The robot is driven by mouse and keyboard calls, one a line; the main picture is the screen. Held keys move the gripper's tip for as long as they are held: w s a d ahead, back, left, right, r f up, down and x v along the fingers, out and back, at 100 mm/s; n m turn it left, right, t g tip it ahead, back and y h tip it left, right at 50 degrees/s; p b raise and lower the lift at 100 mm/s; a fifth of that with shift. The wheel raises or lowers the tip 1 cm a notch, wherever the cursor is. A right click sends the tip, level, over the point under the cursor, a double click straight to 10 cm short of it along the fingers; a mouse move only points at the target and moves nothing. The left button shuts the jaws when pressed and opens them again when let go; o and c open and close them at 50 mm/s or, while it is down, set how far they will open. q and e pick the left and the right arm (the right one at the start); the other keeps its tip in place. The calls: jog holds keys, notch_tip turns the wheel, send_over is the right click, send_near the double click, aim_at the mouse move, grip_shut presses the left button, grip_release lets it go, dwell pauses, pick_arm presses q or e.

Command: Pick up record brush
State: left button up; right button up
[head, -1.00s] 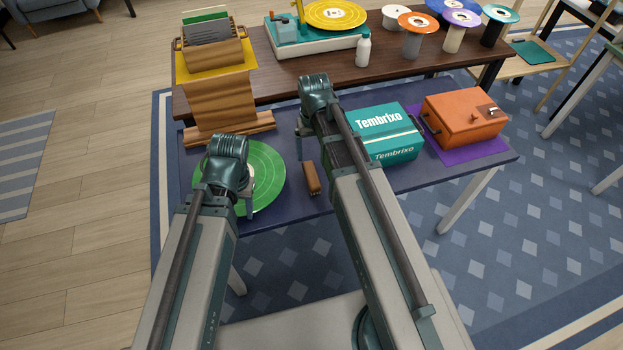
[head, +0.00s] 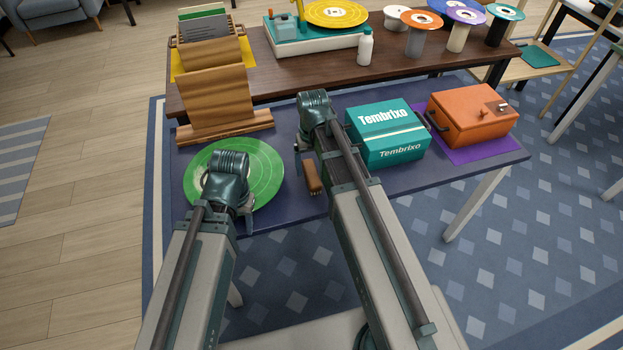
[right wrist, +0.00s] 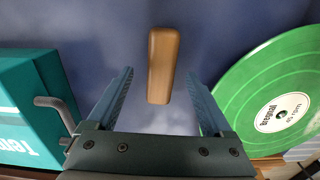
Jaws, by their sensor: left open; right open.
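The record brush (head: 312,180), a small brown wooden block, lies on the dark blue table near its front edge. In the right wrist view the brush (right wrist: 163,66) lies ahead of and between the open fingers of my right gripper (right wrist: 158,98), not gripped. In the head view my right gripper (head: 299,160) is just behind and left of the brush, partly hidden by its arm. My left gripper (head: 247,217) is open and empty over the near right part of the green record, with its fingers partly hidden.
The green record (head: 264,171) lies left of the brush. A teal Tembrixo box (head: 390,140) and an orange case (head: 470,115) on a purple mat stand to the right. A wooden stand (head: 215,105) is behind the record. The table strip around the brush is clear.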

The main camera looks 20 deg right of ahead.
aim_at(312, 172)
jog(key=f+b, duration=0.3)
jog(key=f, duration=0.1)
jog(key=shift+w+a+f, duration=0.1)
jog(key=shift+w, duration=0.15)
grip_shut()
